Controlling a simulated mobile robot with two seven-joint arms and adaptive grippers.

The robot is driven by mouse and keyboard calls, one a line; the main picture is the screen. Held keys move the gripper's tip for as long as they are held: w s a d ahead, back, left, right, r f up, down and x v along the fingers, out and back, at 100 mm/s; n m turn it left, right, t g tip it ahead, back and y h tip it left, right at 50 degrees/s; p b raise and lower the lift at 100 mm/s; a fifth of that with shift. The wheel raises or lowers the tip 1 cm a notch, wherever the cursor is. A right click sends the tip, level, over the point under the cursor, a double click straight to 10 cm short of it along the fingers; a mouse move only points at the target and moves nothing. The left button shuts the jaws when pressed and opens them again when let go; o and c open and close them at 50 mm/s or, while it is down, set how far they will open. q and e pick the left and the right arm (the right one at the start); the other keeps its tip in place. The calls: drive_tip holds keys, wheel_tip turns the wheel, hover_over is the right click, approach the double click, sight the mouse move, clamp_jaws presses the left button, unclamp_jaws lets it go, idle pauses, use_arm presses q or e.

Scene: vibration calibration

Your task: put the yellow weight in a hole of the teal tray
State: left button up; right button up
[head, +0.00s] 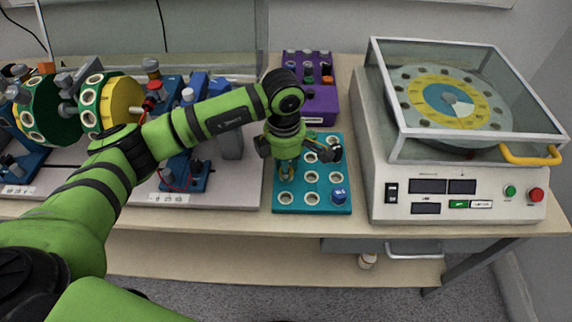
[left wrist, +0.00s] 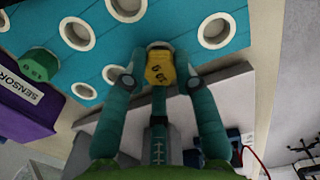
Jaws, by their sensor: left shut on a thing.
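The yellow weight (left wrist: 160,70) shows in the left wrist view between the fingertips of my left gripper (left wrist: 158,80), which is shut on it. It overlaps a white-rimmed hole near the edge of the teal tray (left wrist: 185,22). I cannot tell whether it is inside that hole or just above it. In the head view my left gripper (head: 286,176) points down over the left side of the teal tray (head: 298,208), and its fingers mostly hide the weight. Several holes look empty. A blue weight (head: 338,196) sits in the tray's front right corner. My right gripper is not in view.
A purple sensor box (head: 318,113) with small weights stands behind the tray. A glass-covered turntable machine (head: 455,185) stands close on the right. A rig with green and yellow discs (head: 122,100) stands on the left. The table's front edge lies just before the tray.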

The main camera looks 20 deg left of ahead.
use_arm(q)
drive_tip(key=shift+f+b, duration=0.45)
drive_tip(key=shift+f, duration=0.05)
drive_tip(key=o, duration=0.8)
drive_tip(key=shift+r, duration=0.1)
wheel_tip(320, 180, up, 12)
drive_tip(key=shift+s+a, duration=0.1)
drive_tip(key=shift+s, duration=0.05)
idle(0.4)
